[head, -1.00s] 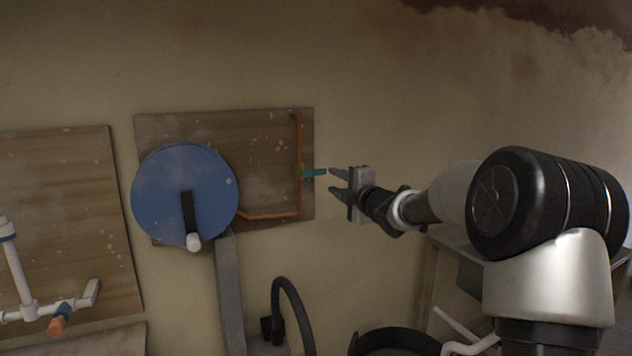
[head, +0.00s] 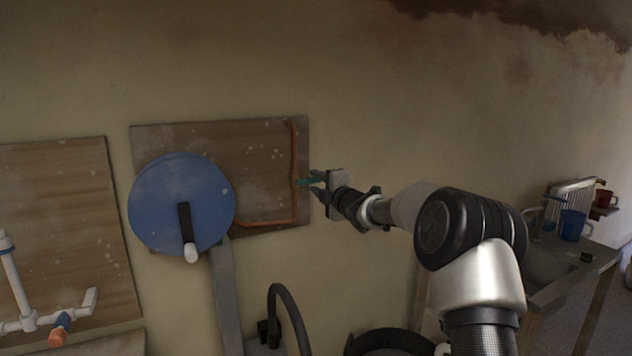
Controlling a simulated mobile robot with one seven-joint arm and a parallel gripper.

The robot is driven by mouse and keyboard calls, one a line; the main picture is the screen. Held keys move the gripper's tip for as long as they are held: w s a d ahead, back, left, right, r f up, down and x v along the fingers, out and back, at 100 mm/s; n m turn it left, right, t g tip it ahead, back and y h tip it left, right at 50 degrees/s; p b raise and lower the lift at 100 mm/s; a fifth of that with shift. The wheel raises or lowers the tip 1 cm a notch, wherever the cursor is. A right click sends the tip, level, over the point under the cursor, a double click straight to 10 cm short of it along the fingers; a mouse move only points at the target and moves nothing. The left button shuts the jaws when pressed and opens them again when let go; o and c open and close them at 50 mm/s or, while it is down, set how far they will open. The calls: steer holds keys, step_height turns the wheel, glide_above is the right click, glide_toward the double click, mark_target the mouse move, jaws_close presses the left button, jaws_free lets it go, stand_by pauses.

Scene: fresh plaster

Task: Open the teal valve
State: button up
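The teal valve handle (head: 303,183) sits on the vertical run of an orange-brown pipe (head: 293,150), mounted on a wooden board (head: 262,170) on the wall. The handle sticks out to the right, roughly level. My gripper (head: 316,184) is at the board's right edge, with its fingers pointing left toward the handle. The fingers are apart, one above the other, and the handle's outer end lies at or between their tips. I cannot tell whether they touch it.
A big blue disc (head: 165,205) with a black crank and white knob covers the board's left part. Another board (head: 65,220) with white pipes and an orange-handled valve (head: 60,330) is at far left. A black hose (head: 290,310) stands below. A sink bench (head: 570,270) is at right.

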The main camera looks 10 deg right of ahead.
jaws_close()
steer(key=shift+a+f+n+b, duration=0.15)
steer(key=shift+n+b, duration=0.15)
steer(key=shift+b, duration=0.25)
steer(key=shift+n+b, duration=0.7)
steer(key=shift+b, duration=0.35)
steer(key=shift+a+r+n+b, duration=0.25)
steer(key=shift+r+n+b, duration=0.15)
steer(key=shift+n+b, duration=0.5)
step_height(320, 180, up, 2)
steer(key=n, duration=0.2)
steer(key=n+b, duration=0.1)
steer(key=n, duration=0.1)
steer(key=shift+s+a+r, duration=0.15)
steer(key=shift+b, duration=0.3)
